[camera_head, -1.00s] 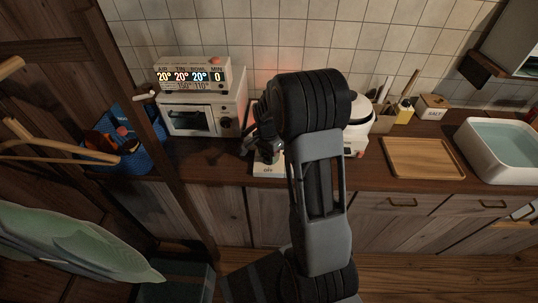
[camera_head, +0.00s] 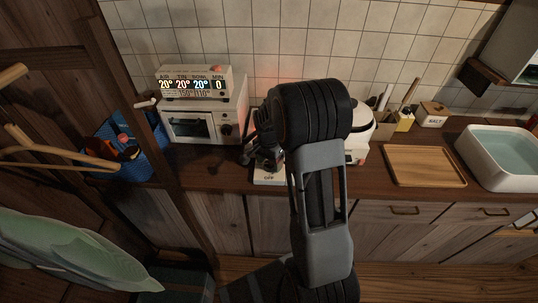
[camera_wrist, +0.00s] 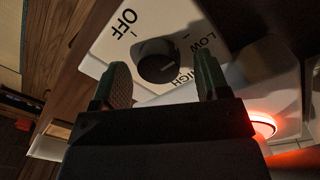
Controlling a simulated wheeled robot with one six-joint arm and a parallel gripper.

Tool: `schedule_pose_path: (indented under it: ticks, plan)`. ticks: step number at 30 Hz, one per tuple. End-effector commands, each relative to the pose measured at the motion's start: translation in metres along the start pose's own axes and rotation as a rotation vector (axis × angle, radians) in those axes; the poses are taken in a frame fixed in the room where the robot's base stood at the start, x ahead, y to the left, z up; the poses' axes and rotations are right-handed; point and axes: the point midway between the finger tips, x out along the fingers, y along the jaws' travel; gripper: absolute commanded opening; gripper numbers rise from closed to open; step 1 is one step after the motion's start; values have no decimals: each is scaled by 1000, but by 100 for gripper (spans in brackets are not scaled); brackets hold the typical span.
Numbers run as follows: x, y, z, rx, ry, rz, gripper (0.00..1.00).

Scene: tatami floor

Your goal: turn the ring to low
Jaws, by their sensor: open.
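The ring's white control panel (camera_wrist: 160,22) fills the top of the wrist view, with the labels OFF, LOW and HIGH around a round black knob (camera_wrist: 158,60). I cannot clearly tell which label the knob points at. My gripper (camera_wrist: 163,74) is open, one finger on each side of the knob in the picture; contact is not visible. The ring (camera_wrist: 263,124) glows red at the right of the wrist view. In the head view, the unit's front panel (camera_head: 268,181) shows below my gripper (camera_head: 264,158), and my arm hides most of the rest.
A small white oven (camera_head: 200,122) with a display box (camera_head: 195,84) stands left of the unit. A white appliance (camera_head: 358,140) stands close on the right, partly behind my arm. A wooden tray (camera_head: 424,166) and a basin (camera_head: 480,177) are farther right.

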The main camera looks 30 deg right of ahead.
Motion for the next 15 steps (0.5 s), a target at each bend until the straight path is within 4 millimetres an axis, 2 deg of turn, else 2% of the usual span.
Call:
schedule_pose_path:
  ticks: [5,15]
  plan:
    - [-23,-1,0,0,3,-4,68]
    - [-92,-1,0,0,3,-4,68]
